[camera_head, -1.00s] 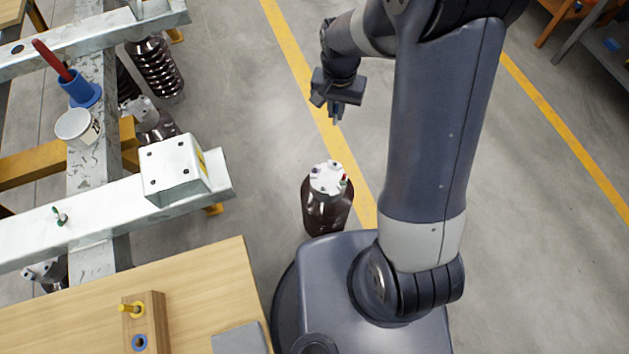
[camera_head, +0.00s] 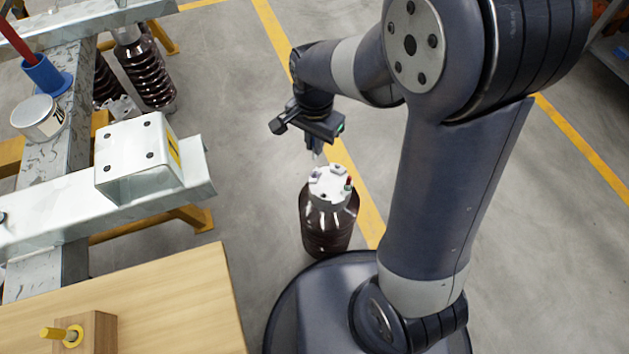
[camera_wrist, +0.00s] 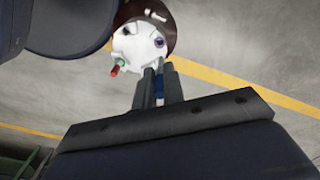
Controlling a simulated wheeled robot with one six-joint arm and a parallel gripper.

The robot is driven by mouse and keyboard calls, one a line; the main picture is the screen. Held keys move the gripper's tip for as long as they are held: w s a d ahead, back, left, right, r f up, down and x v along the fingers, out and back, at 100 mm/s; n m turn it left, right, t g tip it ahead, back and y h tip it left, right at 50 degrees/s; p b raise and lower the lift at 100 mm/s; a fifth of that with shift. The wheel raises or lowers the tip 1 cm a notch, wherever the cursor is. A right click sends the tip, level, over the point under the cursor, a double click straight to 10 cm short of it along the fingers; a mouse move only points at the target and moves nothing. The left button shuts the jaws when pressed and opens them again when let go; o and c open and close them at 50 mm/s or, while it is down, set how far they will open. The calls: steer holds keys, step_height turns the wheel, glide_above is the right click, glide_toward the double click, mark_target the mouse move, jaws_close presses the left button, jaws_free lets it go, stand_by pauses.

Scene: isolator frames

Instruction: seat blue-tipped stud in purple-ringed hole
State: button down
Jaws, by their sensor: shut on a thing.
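My gripper (camera_head: 315,148) is just above the white top plate (camera_head: 322,195) of a dark brown isolator (camera_head: 328,235) on the floor. In the wrist view its fingers (camera_wrist: 158,84) are shut on the blue-tipped stud (camera_wrist: 159,86); a blue part shows between them and the rest is mostly hidden. The purple-ringed hole (camera_wrist: 159,42) is on the white plate, just beyond the fingertips in the wrist view. The stud looks apart from the hole, but the height gap is hard to judge. A red-tipped stud (camera_wrist: 115,70) stands at the plate's edge.
A galvanised steel frame (camera_head: 60,215) carries a white tub (camera_head: 38,118) and a blue holder (camera_head: 45,75) at the left. A wooden table (camera_head: 170,300) with a yellow peg (camera_head: 54,333) is at the lower left. Grey floor lies around the isolator.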

step_height(320, 180, down, 10)
steer(key=b, duration=0.3)
steer(key=shift+r, duration=0.15)
steer(key=shift+f+b, duration=0.25)
steer(key=shift+b, duration=0.1)
steer(key=c, duration=1.5)
jaws_free()
steer(key=shift+r, duration=0.1)
step_height(320, 180, up, 12)
steer(key=p, duration=0.4)
steer(key=shift+r+p, duration=0.15)
steer(key=shift+p, duration=0.15)
